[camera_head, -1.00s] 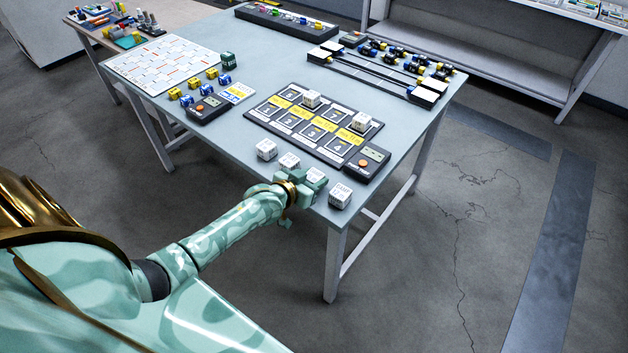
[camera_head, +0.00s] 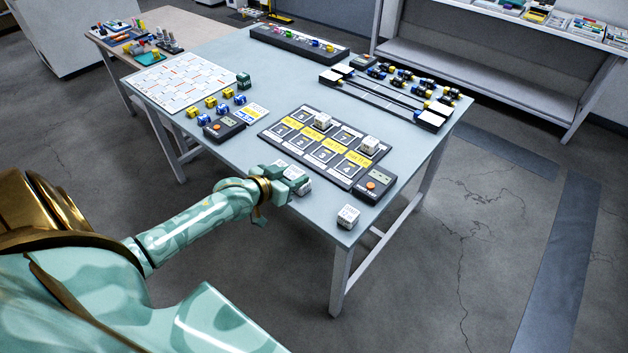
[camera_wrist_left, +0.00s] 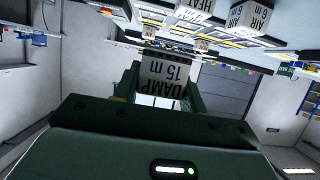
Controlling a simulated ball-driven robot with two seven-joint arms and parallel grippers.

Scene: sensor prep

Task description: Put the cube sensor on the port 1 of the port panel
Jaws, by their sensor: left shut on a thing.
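The left gripper (camera_head: 290,178) is shut on a white cube lettered DAMP 15 m (camera_wrist_left: 165,75), held between its fingers in the wrist view; in the head view the gripper largely hides it. The gripper is over the table's front edge, in front of the dark port panel (camera_head: 265,135). Port 1 (camera_head: 281,131) is at the panel's near left and looks empty. White cubes sit on the panel's back row, one (camera_head: 322,122) near the middle and one (camera_head: 370,146) at the right. The right gripper is not in view.
A white cube (camera_head: 348,216) stands near the table's front right corner. HEAT (camera_wrist_left: 196,12) and AIR (camera_wrist_left: 248,16) cubes show in the wrist view.

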